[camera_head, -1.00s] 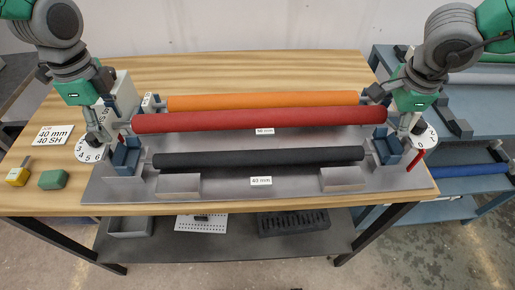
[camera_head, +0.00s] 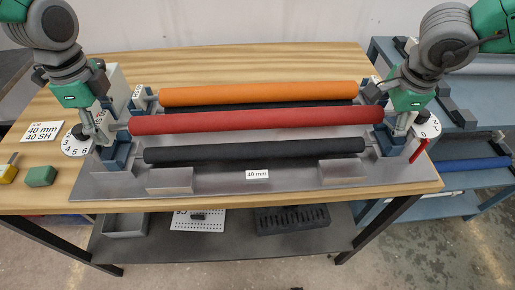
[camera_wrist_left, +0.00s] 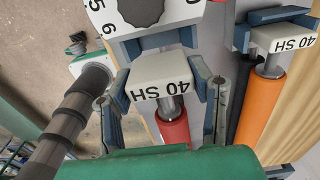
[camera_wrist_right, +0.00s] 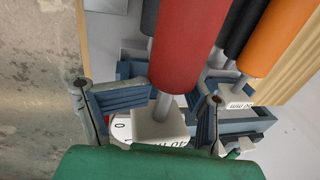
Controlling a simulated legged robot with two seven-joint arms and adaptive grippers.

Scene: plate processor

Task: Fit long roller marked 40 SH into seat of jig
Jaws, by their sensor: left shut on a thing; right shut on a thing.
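A long red roller (camera_head: 255,120) spans the jig between my two grippers, behind the front black roller (camera_head: 255,151). Its left end block, marked 40 SH (camera_wrist_left: 160,80), is between the fingers of my left gripper (camera_head: 106,132), which is shut on it. My right gripper (camera_head: 401,125) is shut on its right white end block (camera_wrist_right: 160,128). The jig's grey base plate (camera_head: 218,182) carries blue seats at both ends; the left front seat (camera_head: 118,155) shows below my left gripper. My fingers hide whether the red roller's ends touch a seat.
An orange roller (camera_head: 258,93), also with a 40 SH end block (camera_wrist_left: 285,38), lies behind, above another black roller. Numbered dials stand at the left (camera_head: 76,142) and right (camera_head: 425,125). A card (camera_head: 42,131) and a green block (camera_head: 40,176) lie at left.

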